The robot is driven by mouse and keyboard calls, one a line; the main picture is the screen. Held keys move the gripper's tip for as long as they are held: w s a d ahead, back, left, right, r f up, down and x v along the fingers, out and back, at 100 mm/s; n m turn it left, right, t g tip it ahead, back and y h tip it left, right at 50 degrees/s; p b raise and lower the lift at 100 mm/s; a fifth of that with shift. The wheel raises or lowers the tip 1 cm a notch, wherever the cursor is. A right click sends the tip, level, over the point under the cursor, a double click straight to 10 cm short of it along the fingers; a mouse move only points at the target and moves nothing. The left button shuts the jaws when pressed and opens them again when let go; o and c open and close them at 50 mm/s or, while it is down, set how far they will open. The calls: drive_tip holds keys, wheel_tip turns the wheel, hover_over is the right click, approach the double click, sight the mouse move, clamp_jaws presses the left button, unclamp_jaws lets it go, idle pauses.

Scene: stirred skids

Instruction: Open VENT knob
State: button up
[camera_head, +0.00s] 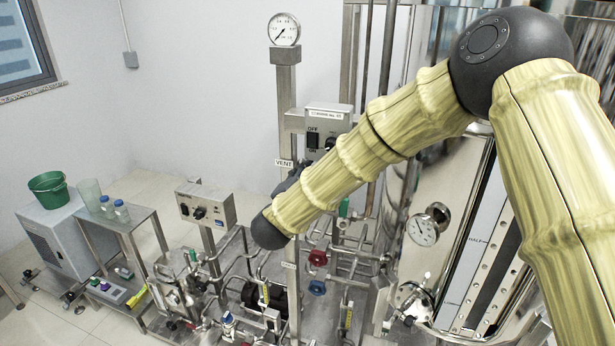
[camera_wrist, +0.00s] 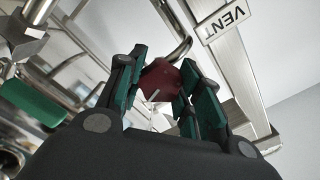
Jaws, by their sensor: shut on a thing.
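The VENT label (camera_head: 284,163) is on a steel post in the head view, just left of my arm. In the wrist view the VENT label (camera_wrist: 226,22) shows upside down at the upper right. A dark red knob (camera_wrist: 160,79) is between the green-padded fingers of my gripper (camera_wrist: 158,88), which is shut on it. A pale pointer line shows on the knob. In the head view my forearm and wrist cover the knob and the fingers.
A control box with an OFF switch (camera_head: 326,122) and a pressure gauge (camera_head: 284,29) are on the post. Pipes and valves with red (camera_head: 318,257) and blue (camera_head: 317,287) handles crowd the space below my arm. A steel tank with a gauge (camera_head: 423,230) stands at right.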

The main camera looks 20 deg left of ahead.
drive_tip(key=shift+n, duration=0.4)
drive_tip(key=o, duration=1)
drive_tip(key=shift+o, duration=0.2)
drive_tip(key=shift+s, duration=0.1)
drive_tip(key=s, duration=1.1)
drive_tip(key=shift+s+a, duration=0.25)
drive_tip(key=shift+s, duration=0.15)
